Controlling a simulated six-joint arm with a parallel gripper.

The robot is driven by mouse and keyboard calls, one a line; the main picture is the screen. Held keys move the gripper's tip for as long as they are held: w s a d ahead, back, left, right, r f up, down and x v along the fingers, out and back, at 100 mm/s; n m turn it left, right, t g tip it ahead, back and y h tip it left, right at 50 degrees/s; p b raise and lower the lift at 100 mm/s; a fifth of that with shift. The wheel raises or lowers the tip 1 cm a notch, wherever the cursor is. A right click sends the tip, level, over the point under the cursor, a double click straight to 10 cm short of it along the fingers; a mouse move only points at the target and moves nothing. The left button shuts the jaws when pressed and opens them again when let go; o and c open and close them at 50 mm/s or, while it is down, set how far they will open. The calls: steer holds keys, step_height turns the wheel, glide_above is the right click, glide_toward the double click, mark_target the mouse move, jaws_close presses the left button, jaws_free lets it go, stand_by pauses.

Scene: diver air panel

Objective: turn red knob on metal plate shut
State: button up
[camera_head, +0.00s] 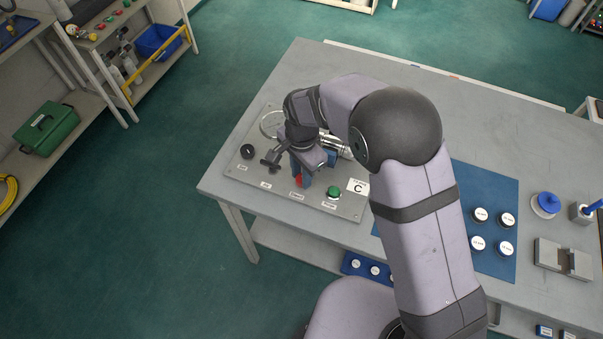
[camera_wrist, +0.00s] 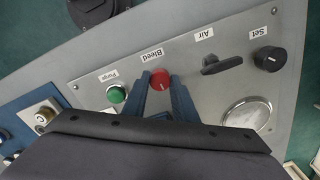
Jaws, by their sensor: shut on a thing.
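The red knob (camera_wrist: 160,79) sits on the metal plate (camera_wrist: 95,70) under the label "Bleed". It also shows in the head view (camera_head: 299,181), partly hidden by my gripper. My gripper (camera_wrist: 160,84) points down at the plate, with its blue fingers on either side of the red knob, shut on it. In the head view, my gripper (camera_head: 303,180) stands over the front part of the plate (camera_head: 240,172). A thin white mark shows on the knob's face in the wrist view.
A green knob (camera_wrist: 117,94), a black lever handle (camera_wrist: 222,65) and a black knob (camera_wrist: 268,59) flank the red knob. A round gauge (camera_wrist: 247,115) is behind them. A blue mat (camera_head: 490,190) with several capped items lies right of the plate.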

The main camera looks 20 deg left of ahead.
steer(key=shift+m, duration=0.5)
steer(key=o, duration=1)
steer(key=shift+o, duration=0.2)
steer(key=shift+r, duration=0.1)
steer(key=shift+r+b, duration=1.1)
steer(key=shift+r, duration=2.5)
